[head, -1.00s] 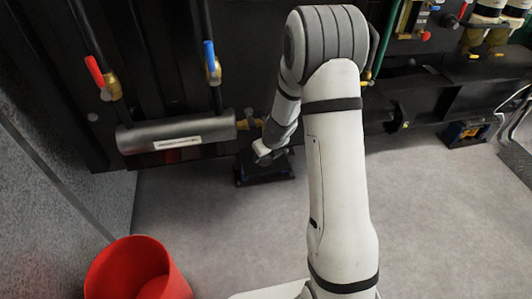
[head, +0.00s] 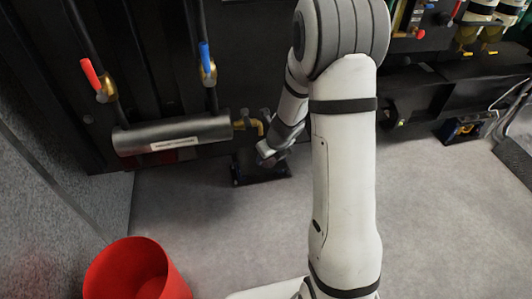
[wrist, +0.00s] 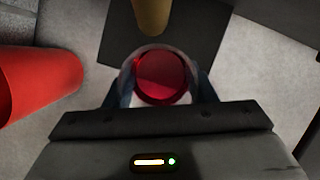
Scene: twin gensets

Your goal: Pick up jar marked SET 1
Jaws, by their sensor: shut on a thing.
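A clear round jar (wrist: 160,77) with red inside sits between the two fingers of my gripper (wrist: 163,88) in the wrist view. The fingers are shut on it from both sides. No SET 1 mark can be read from here. In the head view my gripper (head: 265,156) is low in front of the dark machine, over a small black tray or pad (head: 245,180). The jar is hidden or too small to make out there. I cannot tell whether it touches the surface below.
A brass drain spout (head: 256,126) juts from the grey cylinder (head: 172,137), close to my gripper; it also shows in the wrist view (wrist: 152,14). Red (head: 92,74) and blue (head: 206,58) valve handles are above. A red bucket (head: 135,270) stands front left.

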